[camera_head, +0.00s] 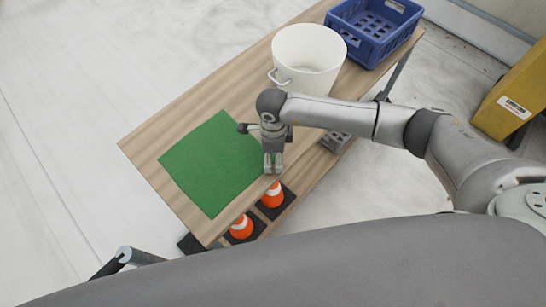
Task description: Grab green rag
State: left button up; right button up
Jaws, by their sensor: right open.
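The green rag (207,163) lies flat, spread out as a rough square on the near left part of a wooden table (153,133). My right gripper (273,170) points down over the rag's right edge and hides a small part of it. Its fingers look a little apart, with nothing seen between them. I cannot tell whether the fingertips touch the rag or the tabletop. My left gripper is not in view; only a small part of what may be my left arm shows at the lower left.
A white bucket (308,52) and a blue crate (372,28) stand at the table's far end. Orange cones (241,228) sit below the table's near edge. A grey block (336,140) is beneath its right side. A yellow object (515,95) stands at the right.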

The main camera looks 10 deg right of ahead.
jog(key=shift+f, duration=0.1)
jog(key=shift+f+b, duration=0.25)
jog(key=shift+b, duration=0.1)
jog(key=c, duration=0.4)
jog(key=shift+s+d, duration=0.1)
jog(key=shift+s, duration=0.1)
jog(key=c, duration=0.6)
jog(key=shift+c, duration=0.6)
jog(key=r+p, duration=0.1)
jog(key=r, duration=0.1)
jog(key=r+p, duration=0.1)
jog(key=w+r+p, duration=0.1)
jog(key=r+p, duration=0.1)
jog(key=shift+r, duration=0.35)
grip_shut()
notch_tip(320, 180, up, 6)
jog(key=p, duration=0.3)
jog(key=shift+s+r+p, duration=0.2)
jog(key=shift+s+p, duration=0.05)
jog(key=shift+p, duration=0.05)
